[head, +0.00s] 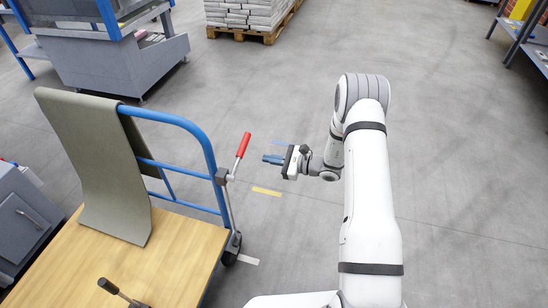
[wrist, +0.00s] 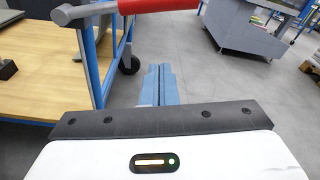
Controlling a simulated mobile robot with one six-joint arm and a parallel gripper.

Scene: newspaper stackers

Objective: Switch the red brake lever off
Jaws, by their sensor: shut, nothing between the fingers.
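The brake lever has a red grip (head: 243,145) on a metal rod at the right end of the trolley's blue push frame. In the head view it stands up and leans a little to the right. In the wrist view the red grip (wrist: 160,5) crosses the top of the picture, partly cut off. My gripper (head: 266,158) is to the right of the lever, with its fingers pointing left at it. A small gap shows between them. The blue fingers (wrist: 159,72) are shut together with nothing between them, and appear below the red grip in the wrist view.
The trolley has a wooden deck (head: 185,255), a blue frame (head: 205,150) with a grey-green sheet (head: 95,150) draped over it, and a black wheel (head: 231,250). A pallet of stacked bundles (head: 245,15) stands at the back.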

